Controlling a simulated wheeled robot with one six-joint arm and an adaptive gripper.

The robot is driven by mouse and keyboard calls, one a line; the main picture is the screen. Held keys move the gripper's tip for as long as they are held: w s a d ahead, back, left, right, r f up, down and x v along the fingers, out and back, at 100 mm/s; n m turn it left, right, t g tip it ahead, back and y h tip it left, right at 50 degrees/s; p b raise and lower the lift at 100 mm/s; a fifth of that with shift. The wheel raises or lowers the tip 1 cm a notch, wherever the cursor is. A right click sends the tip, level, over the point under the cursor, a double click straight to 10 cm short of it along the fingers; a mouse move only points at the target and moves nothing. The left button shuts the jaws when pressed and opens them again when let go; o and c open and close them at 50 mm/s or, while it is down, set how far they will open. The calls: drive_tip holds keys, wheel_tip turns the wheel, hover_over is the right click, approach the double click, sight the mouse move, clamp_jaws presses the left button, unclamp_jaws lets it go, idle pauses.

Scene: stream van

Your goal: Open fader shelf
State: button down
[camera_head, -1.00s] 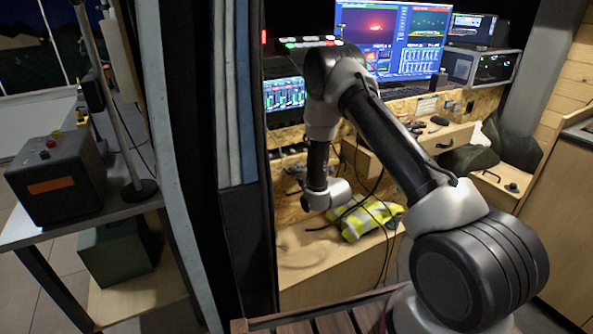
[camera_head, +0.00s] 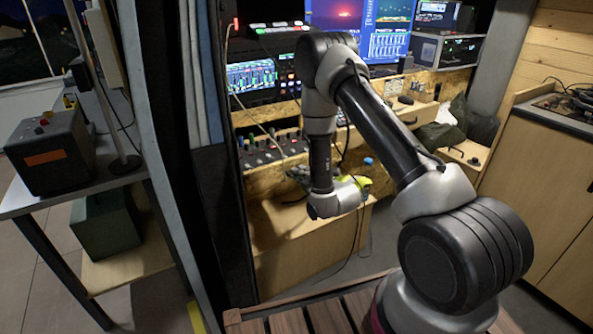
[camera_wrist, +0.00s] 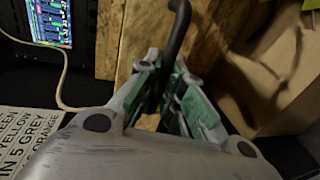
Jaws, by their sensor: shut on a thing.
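A strip of dark fader controls (camera_head: 268,150) sits below the lit screens at the centre-left of the head view, on a chipboard-fronted shelf (camera_head: 262,180). In the wrist view, my gripper (camera_wrist: 168,82) has its green-padded fingers around a dark curved bar that looks like a handle (camera_wrist: 180,32), in front of a chipboard face (camera_wrist: 225,35). The gripper is shut on this bar. In the head view the gripper is small and mostly hidden behind my wrist. How far the shelf stands out is hard to tell.
A yellow-green vest (camera_head: 362,184) lies partly hidden behind my wrist on a wooden bench (camera_head: 300,260). Monitors (camera_head: 390,30) stand behind. A dark partition (camera_head: 225,230) rises close on the left. A cable (camera_wrist: 63,85) hangs near the gripper. Floor (camera_head: 385,235) is open right of the bench.

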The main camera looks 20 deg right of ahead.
drive_tip(key=shift+s+d, duration=0.2)
drive_tip(key=shift+s, duration=0.5)
drive_tip(key=c, duration=1.5)
unclamp_jaws()
drive_tip(key=v, duration=0.7)
drive_tip(key=shift+s, duration=0.2)
